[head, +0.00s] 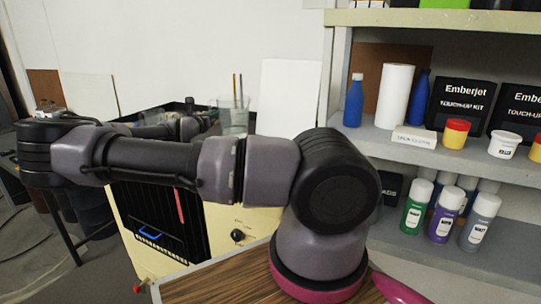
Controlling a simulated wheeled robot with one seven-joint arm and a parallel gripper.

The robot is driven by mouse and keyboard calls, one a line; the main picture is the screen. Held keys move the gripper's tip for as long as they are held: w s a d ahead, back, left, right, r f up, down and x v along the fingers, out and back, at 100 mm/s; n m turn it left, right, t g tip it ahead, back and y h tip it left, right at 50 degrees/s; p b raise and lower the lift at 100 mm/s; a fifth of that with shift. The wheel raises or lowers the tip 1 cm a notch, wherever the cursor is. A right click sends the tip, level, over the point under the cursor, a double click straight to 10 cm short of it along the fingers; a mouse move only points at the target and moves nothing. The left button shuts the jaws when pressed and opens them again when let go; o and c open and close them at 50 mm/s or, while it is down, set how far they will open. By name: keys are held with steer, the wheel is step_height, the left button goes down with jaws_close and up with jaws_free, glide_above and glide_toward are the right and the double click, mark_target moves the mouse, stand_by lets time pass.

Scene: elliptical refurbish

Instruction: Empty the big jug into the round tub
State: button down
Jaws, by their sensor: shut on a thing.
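My arm crosses the view from the lower right to the left and folds back behind itself. Its far wrist part shows above my upper links, but my gripper's fingers are hidden there, so what they hold cannot be seen. A clear, jug-like container (234,117) stands behind my arm on the cream cabinet, with thin sticks rising from it. Whether it is the big jug I cannot tell. A small round white tub (504,144) with a dark label stands on the right shelf. I cannot tell whether it is the tub named in the task.
A cream cabinet (255,221) with a dark grille stands behind my arm. Shelves (400,147) at right hold blue bottles (354,101), a white roll (394,96), black boxes (461,105) and spray cans (446,214). A wooden top (225,283) lies in front. Floor shows at left.

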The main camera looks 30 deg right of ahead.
steer(key=shift+r, duration=0.1)
steer(key=s+r+m, duration=0.1)
steer(key=r+m, duration=0.1)
steer(key=s+r+m+t+h, duration=0.1)
steer(key=r, duration=0.1)
steer(key=s+r+m+h, duration=0.1)
steer(key=r+m, duration=0.1)
steer(key=shift+s+d+r+m, duration=0.1)
steer(key=shift+s+d+m, duration=0.1)
steer(key=shift+d+m, duration=0.15)
steer(key=s+d+r+m+g+h, duration=0.2)
steer(key=s+r+m+h, duration=0.3)
steer(key=m, duration=0.5)
steer(key=shift+s+r+b, duration=0.2)
steer(key=shift+s+b, duration=0.2)
steer(key=shift+s, duration=0.15)
steer(key=shift+s+d+r+m+g+h+b, duration=0.1)
steer(key=shift+s+m+g+h+b, duration=0.25)
steer(key=shift+m, duration=0.4)
steer(key=shift+s, duration=0.15)
